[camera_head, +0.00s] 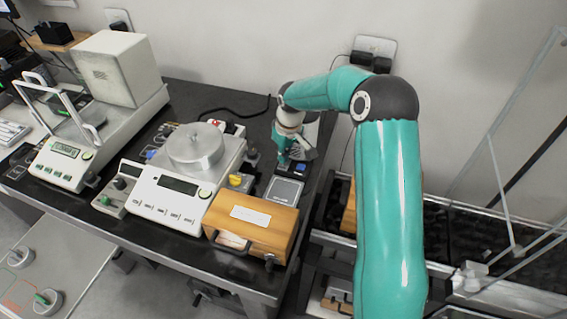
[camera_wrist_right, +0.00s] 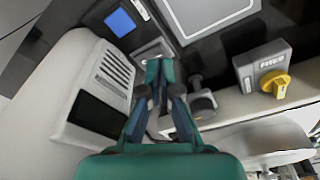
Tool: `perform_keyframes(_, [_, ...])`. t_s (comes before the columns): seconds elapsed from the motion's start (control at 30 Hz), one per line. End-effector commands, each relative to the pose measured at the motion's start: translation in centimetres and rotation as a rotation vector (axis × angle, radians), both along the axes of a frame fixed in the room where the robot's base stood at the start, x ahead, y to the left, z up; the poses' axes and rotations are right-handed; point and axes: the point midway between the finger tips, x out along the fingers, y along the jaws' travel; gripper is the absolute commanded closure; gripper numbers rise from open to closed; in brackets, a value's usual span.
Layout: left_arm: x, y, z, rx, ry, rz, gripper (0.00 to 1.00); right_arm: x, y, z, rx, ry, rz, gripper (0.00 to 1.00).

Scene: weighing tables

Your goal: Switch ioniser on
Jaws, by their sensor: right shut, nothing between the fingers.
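A white box with a slotted grille (camera_wrist_right: 115,72) and a dark panel is at the left of the right wrist view; it may be the ioniser, but I see no readable label. My right gripper (camera_head: 282,161) is shut and empty, pointing down behind the grey pad on the black table. In the wrist view its fingertips (camera_wrist_right: 158,68) are together beside the grille end, over a small pale plate (camera_wrist_right: 150,48) that they partly hide. I cannot tell whether they touch it. A blue square (camera_wrist_right: 121,21) lies just beyond. My left gripper is not in view.
A grey box with a yellow knob (camera_wrist_right: 275,83) and a dark round knob (camera_wrist_right: 202,104) stand near the fingers. A balance with a metal pan (camera_head: 193,148), a wooden case (camera_head: 252,222) and a grey pad (camera_head: 284,191) crowd the table.

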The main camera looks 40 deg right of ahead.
Motion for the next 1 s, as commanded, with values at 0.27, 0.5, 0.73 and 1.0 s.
perform_keyframes(0.27, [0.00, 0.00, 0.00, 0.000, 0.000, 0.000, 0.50, -0.03, -0.03, 0.01, 0.000, 0.000, -0.001, 1.00])
perform_keyframes(0.5, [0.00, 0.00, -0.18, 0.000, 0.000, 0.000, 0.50, -0.04, -0.04, -0.21, 0.000, 0.000, -0.001, 1.00])
perform_keyframes(0.73, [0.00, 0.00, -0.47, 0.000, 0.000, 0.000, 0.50, -0.05, -0.04, -0.58, 0.000, 0.000, -0.001, 1.00])
perform_keyframes(1.0, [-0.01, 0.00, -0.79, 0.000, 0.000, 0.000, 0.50, -0.05, -0.04, -0.99, 0.000, 0.000, -0.001, 1.00])
